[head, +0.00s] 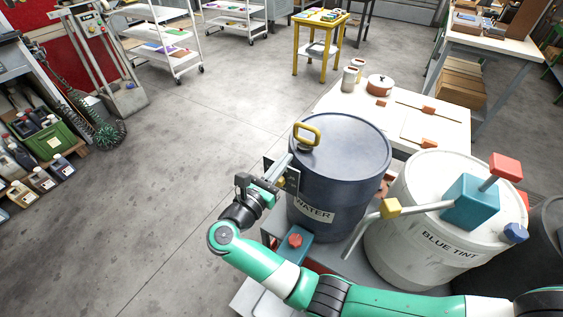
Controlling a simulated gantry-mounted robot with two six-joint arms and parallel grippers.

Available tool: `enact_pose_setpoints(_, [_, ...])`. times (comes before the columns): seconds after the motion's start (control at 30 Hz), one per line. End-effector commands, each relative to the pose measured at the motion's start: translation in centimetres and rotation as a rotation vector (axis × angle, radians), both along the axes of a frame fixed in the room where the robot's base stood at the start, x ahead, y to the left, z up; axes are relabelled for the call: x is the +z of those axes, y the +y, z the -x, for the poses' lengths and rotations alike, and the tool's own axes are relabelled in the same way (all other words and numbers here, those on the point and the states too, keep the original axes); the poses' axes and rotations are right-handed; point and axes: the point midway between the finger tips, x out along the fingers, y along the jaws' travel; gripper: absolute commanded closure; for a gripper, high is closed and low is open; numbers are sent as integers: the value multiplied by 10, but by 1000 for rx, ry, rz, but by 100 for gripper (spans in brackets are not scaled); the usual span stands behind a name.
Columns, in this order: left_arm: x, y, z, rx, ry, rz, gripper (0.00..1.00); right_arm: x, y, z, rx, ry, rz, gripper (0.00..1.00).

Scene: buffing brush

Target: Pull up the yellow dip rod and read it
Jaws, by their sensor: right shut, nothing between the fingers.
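The yellow dip rod shows as a yellow loop handle (307,135) standing at the left edge of the lid of the dark blue drum (325,207) marked WATER. The rod below the handle is hidden. My right gripper (287,163) is beside the drum's upper left side, just below and left of the handle. It is shut and empty. It looks apart from the handle, though its exact distance is hard to tell. My left gripper is out of view.
A white drum (420,240) marked BLUE TINT, with a teal pump (470,202) and grey spout, stands right of the blue drum. A white table (395,108) with a lidded pot (379,86) is behind. Open floor lies left.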

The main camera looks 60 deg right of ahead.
Motion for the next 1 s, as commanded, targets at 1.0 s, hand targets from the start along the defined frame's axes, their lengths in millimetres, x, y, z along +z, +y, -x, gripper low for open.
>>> enact_pose_setpoints(1.0, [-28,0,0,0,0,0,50,-5,-99,-2,2,-3,2,100])
